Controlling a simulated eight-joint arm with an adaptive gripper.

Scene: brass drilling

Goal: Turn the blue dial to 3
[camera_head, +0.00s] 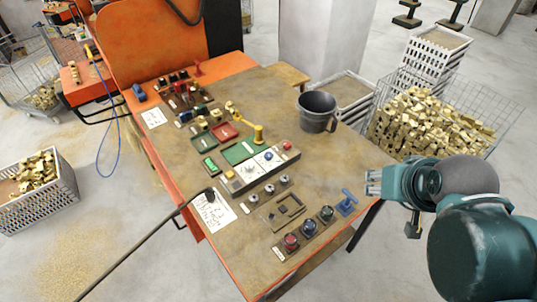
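A long grey control box (262,167) at mid-table has white faces with a small blue knob (269,156) and a red button (287,145). I cannot tell for certain which is the blue dial, and no numbers are readable.
A dark grey mug (317,110) stands near the table's right edge. A wire basket of brass parts (410,120) stands behind my arm.

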